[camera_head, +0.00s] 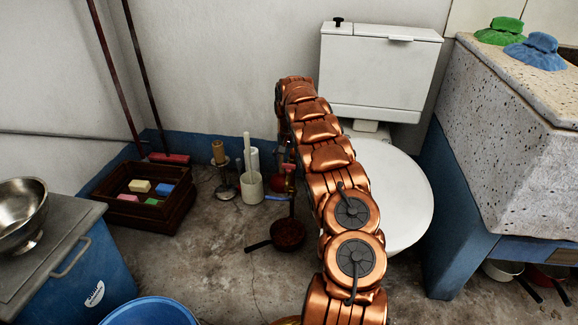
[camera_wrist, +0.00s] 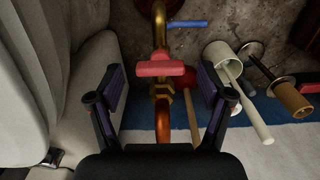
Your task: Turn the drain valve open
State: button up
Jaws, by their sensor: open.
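A red valve handle (camera_wrist: 158,68) sits on a brass and copper pipe (camera_wrist: 162,125) in the wrist view, lying crosswise. A lever with a blue handle (camera_wrist: 187,24) is farther up the same picture; it shows in the head view (camera_head: 277,198) left of my arm. My gripper (camera_wrist: 160,75) is open, one finger on each side of the red handle, with gaps between. Whether the fingers reach its depth I cannot tell. In the head view my arm hides the gripper. No label shows which handle is the drain valve.
The white toilet (camera_head: 400,190) stands close right of my arm and fills the wrist view's left. A wooden crate (camera_head: 150,217) stands left.

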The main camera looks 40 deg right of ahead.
jog(key=shift+f, duration=0.3)
jog(key=shift+c, duration=0.4)
jog(key=c, duration=1.1)
jog(key=shift+r, duration=0.1)
